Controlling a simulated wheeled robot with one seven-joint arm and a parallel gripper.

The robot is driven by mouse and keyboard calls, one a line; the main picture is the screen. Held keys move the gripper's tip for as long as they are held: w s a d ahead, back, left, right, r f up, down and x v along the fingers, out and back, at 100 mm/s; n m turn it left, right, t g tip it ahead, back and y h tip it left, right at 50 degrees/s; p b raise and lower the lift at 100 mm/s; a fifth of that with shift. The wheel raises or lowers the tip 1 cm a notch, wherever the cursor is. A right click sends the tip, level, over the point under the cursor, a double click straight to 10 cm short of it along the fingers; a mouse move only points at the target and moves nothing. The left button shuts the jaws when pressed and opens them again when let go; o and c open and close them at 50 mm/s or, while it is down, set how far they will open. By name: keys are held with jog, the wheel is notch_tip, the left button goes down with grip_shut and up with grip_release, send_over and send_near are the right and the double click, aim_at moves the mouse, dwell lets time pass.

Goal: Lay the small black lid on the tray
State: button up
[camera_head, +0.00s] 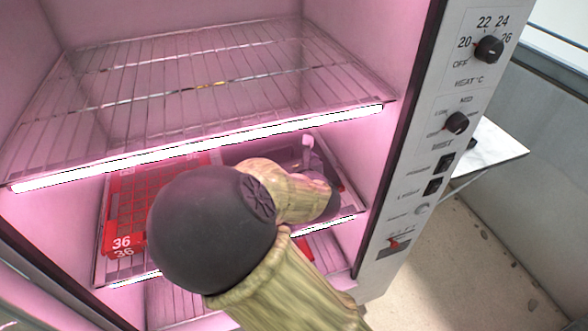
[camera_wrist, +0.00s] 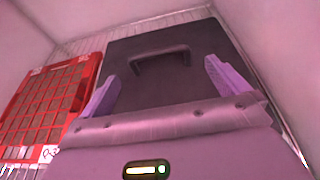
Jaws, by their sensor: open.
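The black lid (camera_wrist: 205,40) lies flat in the wrist view, with a bar handle (camera_wrist: 160,55) on top. Part of it shows in the head view (camera_head: 237,153), mostly behind my arm. A red tray (camera_wrist: 87,72) with a grid of cells is just left of the lid; in the head view it bears the number 36 (camera_head: 108,232). My gripper (camera_wrist: 165,88) is open and empty over the lid. Its two fingers are spread wide, with the handle between them and a little farther off. I cannot tell what is directly under the lid.
The chamber is lit pink. A wire shelf (camera_head: 200,75) with a bright front strip (camera_head: 200,147) is just above my arm. The side wall with knobs (camera_head: 489,49) stands on the right. Another red thing (camera_head: 322,247) shows lower down.

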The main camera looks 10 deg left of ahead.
jog(key=p+v, duration=0.1)
jog(key=v, duration=0.6)
jog(key=shift+s+d+r, duration=0.15)
jog(key=shift+s, duration=0.1)
